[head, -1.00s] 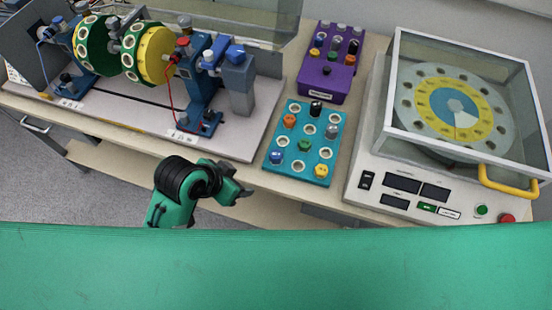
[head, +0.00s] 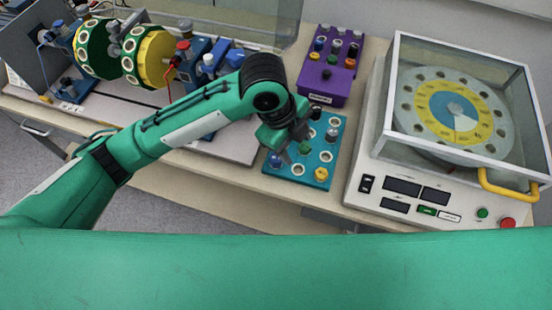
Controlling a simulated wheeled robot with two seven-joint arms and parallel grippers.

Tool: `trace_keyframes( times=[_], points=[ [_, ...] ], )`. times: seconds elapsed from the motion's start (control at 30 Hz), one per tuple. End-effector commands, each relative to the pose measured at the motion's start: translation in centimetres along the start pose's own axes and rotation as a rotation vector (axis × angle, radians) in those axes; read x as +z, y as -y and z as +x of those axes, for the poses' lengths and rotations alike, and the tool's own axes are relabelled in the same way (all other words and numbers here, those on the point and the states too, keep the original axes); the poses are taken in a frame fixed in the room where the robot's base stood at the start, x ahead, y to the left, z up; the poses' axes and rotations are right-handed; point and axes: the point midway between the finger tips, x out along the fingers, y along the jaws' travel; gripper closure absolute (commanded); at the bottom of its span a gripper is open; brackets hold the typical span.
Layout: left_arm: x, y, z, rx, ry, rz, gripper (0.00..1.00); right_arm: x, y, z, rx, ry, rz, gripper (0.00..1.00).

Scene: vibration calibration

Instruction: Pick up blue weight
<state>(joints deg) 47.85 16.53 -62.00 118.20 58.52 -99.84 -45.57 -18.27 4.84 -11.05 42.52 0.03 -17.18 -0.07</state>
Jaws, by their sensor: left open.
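The teal weight block (head: 345,125) lies on the bench with several coloured weights in its holes. The blue weight (head: 274,160) sits at its front left corner, partly covered by my gripper. My left gripper (head: 288,152) is open, over the left side of the block, close to the blue weight; I cannot tell whether it touches it. The green weight (head: 304,148) is just right of the fingers. The yellow weight (head: 320,174), grey weight (head: 332,135) and black weight (head: 315,112) stay in the block. The orange weight is hidden behind my gripper. My right gripper is not in view.
A purple block (head: 325,85) with small weights stands behind the teal one. At right is a balancing machine (head: 385,170) with a clear cover and yellow handle (head: 508,188). At left, a rotor rig with a yellow disc (head: 150,55) stands behind my left arm.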

Motion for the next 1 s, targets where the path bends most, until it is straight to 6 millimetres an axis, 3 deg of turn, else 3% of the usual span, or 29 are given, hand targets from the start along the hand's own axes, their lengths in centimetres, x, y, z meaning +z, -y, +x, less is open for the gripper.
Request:
trace_keyframes(
  times=[0.2, 0.5, 0.63, 1.0],
  points=[
    [2.4, 0.6, -2.2, 0.132, 0.126, 0.203, 0.46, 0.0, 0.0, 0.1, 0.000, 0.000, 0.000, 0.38],
    [4.4, 0.7, -3.8, 0.236, 0.198, 0.305, 0.46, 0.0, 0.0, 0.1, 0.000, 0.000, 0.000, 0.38],
    [4.8, 0.3, -2.5, 0.244, 0.198, 0.308, 0.46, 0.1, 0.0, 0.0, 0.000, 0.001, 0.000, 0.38],
    [6.3, -0.9, 3.6, 0.241, 0.198, 0.307, 0.46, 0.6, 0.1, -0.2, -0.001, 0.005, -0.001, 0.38]
  ],
)
